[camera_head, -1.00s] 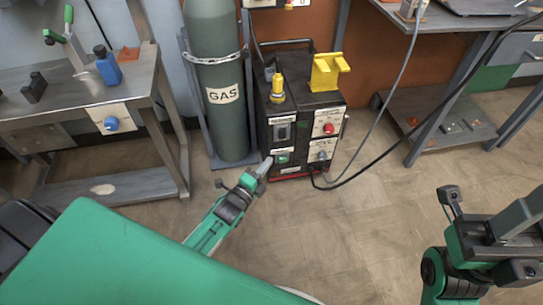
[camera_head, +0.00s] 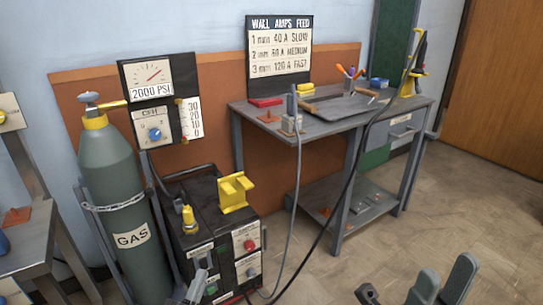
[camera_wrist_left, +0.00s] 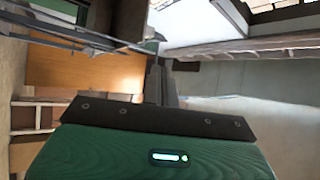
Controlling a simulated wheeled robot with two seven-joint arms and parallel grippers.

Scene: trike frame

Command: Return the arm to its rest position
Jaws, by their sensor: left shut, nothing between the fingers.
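My left gripper (camera_head: 198,284) shows at the bottom of the head view, in front of the black welding machine (camera_head: 207,235). Only its grey fingertips show there, and the rest of the arm is out of the frame. In the left wrist view its fingers (camera_wrist_left: 160,78) are together with nothing between them. I cannot tell whether the fingertips touch the machine. My right gripper (camera_head: 443,284) shows at the bottom right with its two grey fingers apart and nothing seen between them, above the floor.
A green gas cylinder (camera_head: 118,190) with a gauge panel (camera_head: 158,100) stands left of the machine. A grey workbench (camera_head: 330,112) with tools stands behind, right. Cables (camera_head: 345,190) hang from it to the machine. The floor (camera_head: 470,210) at right is clear.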

